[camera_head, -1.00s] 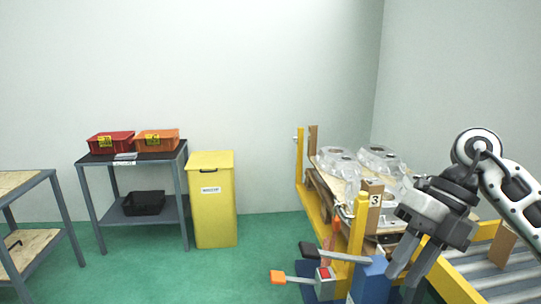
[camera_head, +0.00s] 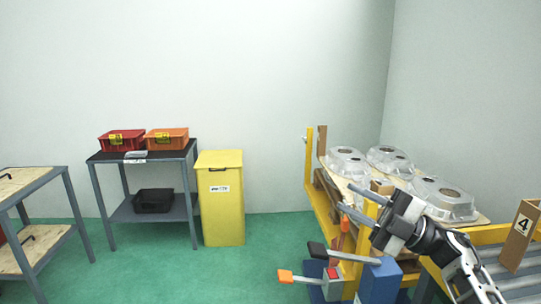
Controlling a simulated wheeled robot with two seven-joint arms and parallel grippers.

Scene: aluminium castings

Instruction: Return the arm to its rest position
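My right gripper (camera_head: 345,197) is at the right side of the head view, its arm coming in from the lower right. Its two fingers point left and slightly up, spread apart with nothing between them. In the picture it overlaps the near edge of the pallet of castings; I cannot tell how far it is from it. Several silvery aluminium castings lie on the pallet, one of them a large casting (camera_head: 443,199) just right of the gripper. My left gripper is not in view.
A yellow frame (camera_head: 309,180) surrounds the pallet, with a blue unit (camera_head: 379,281) and levers in front. A yellow bin (camera_head: 220,205) and a grey table stand left. Green floor between is clear.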

